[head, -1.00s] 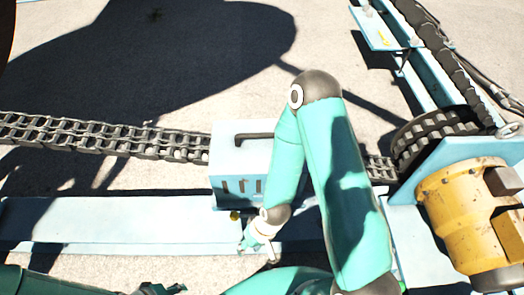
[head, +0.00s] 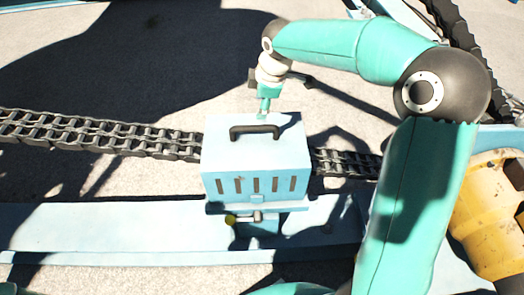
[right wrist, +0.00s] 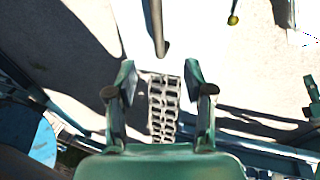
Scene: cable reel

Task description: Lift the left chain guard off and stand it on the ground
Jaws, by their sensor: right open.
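The chain guard (head: 255,160) is a light blue box with slotted front and a black handle (head: 255,131) on top. It sits upright over the chain (head: 110,138), which runs out on both sides. My right gripper (head: 264,106) is at the guard's rear top edge, behind the handle in the picture; whether it touches the guard is unclear. In the right wrist view its two fingers (right wrist: 161,80) are apart and empty, with chain showing between them. A dark bar, apparently the handle (right wrist: 157,30), shows beyond the fingertips. My left gripper is not visible.
A pale blue beam (head: 110,228) runs along the front. A yellow motor (head: 492,215) stands at the right. Ground (head: 100,275) in front of the beam is clear at left.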

